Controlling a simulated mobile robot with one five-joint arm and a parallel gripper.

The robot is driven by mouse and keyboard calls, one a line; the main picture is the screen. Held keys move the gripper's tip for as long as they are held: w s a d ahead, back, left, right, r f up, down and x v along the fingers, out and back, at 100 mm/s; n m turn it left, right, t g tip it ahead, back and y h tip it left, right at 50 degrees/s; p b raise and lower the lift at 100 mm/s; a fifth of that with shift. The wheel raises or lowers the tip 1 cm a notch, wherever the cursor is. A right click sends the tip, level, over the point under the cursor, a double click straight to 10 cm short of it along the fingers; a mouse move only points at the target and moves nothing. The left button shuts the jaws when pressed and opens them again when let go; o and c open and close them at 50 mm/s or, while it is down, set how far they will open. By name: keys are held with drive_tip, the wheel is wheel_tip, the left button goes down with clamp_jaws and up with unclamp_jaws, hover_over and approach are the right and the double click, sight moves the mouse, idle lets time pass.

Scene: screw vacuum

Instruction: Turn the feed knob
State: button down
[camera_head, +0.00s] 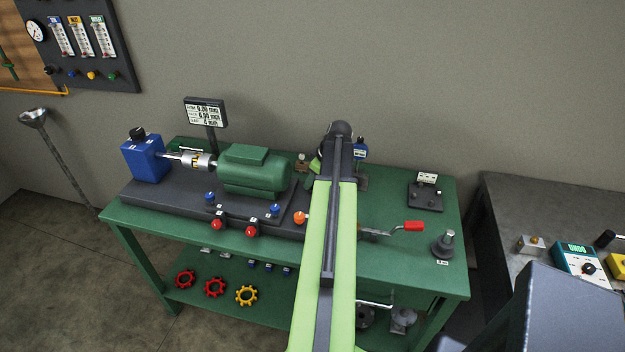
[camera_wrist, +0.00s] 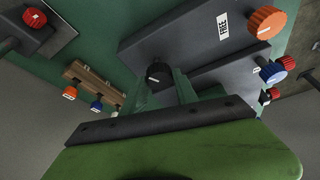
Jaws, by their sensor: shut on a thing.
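In the wrist view my gripper (camera_wrist: 165,82) has its two green fingers shut on a round black knob (camera_wrist: 157,71), one finger on each side of it. No label on this knob can be read. A dark block (camera_wrist: 200,45) lies beside the knob, with a white "FREE" label (camera_wrist: 222,24) and an orange knob (camera_wrist: 266,22) at its far end. In the head view my arm reaches over the green bench (camera_head: 440,275) and hides the black knob and my fingertips. The orange knob (camera_head: 300,217) shows left of my arm.
A green motor (camera_head: 255,170), blue box (camera_head: 143,160) and display (camera_head: 205,112) stand left on the bench. Red knobs (camera_head: 217,224) line its front. A red-handled lever (camera_head: 412,226) sits right of my arm. A wooden block (camera_wrist: 92,82) with small knobs is left in the wrist view.

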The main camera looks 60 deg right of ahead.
drive_tip(key=m, duration=0.2)
drive_tip(key=m+h, duration=0.2)
drive_tip(key=m, duration=0.1)
drive_tip(key=shift+a+m+g, duration=0.25)
drive_tip(key=shift+m+g, duration=0.05)
drive_tip(key=m+h, duration=0.1)
drive_tip(key=m, duration=0.1)
drive_tip(key=m+g, duration=0.1)
drive_tip(key=m, duration=0.2)
drive_tip(key=shift+w+m+h, duration=0.15)
drive_tip(key=shift+m+h, duration=0.15)
drive_tip(key=shift+h, duration=0.1)
drive_tip(key=shift+g, duration=0.3)
drive_tip(key=c, duration=0.9)
unclamp_jaws()
drive_tip(key=shift+c, duration=0.2)
drive_tip(key=p+v, duration=1.6)
drive_tip(key=v, duration=0.1)
